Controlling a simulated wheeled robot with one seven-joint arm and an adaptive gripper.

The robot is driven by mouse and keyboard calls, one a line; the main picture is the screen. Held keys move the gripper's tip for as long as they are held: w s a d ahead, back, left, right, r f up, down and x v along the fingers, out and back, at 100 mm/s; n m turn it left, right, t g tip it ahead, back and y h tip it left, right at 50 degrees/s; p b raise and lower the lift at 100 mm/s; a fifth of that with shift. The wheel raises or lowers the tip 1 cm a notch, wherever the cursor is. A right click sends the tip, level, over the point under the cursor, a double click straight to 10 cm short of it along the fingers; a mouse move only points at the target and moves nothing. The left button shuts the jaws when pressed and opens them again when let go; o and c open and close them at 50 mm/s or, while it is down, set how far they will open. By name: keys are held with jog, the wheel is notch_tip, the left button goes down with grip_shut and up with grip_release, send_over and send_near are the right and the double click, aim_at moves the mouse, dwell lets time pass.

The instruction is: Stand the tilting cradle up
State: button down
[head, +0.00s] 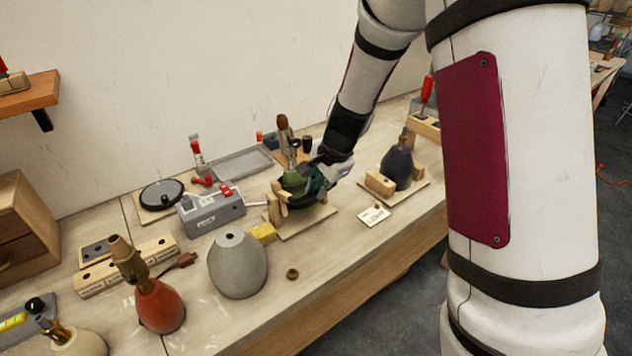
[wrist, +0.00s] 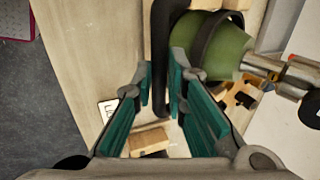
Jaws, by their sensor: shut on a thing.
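The cradle, with wooden blocks (head: 274,208) and a dark curved bar (wrist: 160,55), stands on a wooden board (head: 303,226) mid-bench. It holds a green lamp body (head: 293,179), also in the wrist view (wrist: 228,52). The lamp's neck and brown socket (head: 283,132) point roughly upward in the head view. I cannot tell the cradle's exact tilt. My gripper (head: 313,186) is beside the green body, on its right in the head view. Its teal fingers (wrist: 162,80) are shut on the dark bar, which runs between the tips in the wrist view. The fingers hide part of the cradle.
A dark lamp (head: 398,168) on its own board and a white card (head: 373,216) are to the right. A grey box (head: 211,209), a yellow block (head: 263,233) and a grey lamp body (head: 238,265) are left. A small brass ring (head: 292,274) lies in front. The front right bench top is clear.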

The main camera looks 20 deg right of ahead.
jog(key=shift+s+d+f+b, duration=0.15)
jog(key=shift+s+f+b, duration=0.3)
jog(key=shift+f, duration=0.3)
jog(key=shift+s+d+f+b, duration=0.15)
jog(key=shift+s+f+b, duration=0.25)
jog(key=shift+f, duration=0.3)
jog(key=shift+s+d+f+b, duration=0.15)
jog(key=shift+s+f+b, duration=0.3)
jog(key=shift+f, duration=0.3)
jog(key=shift+d, duration=0.1)
jog(key=c, duration=2)
grip_release()
jog(key=o, duration=0.4)
jog(key=shift+w+f, duration=0.15)
jog(key=shift+f, duration=0.05)
jog(key=shift+r, duration=0.15)
jog(key=shift+a+r, duration=0.15)
jog(key=shift+a, duration=0.1)
jog(key=shift+r, duration=0.1)
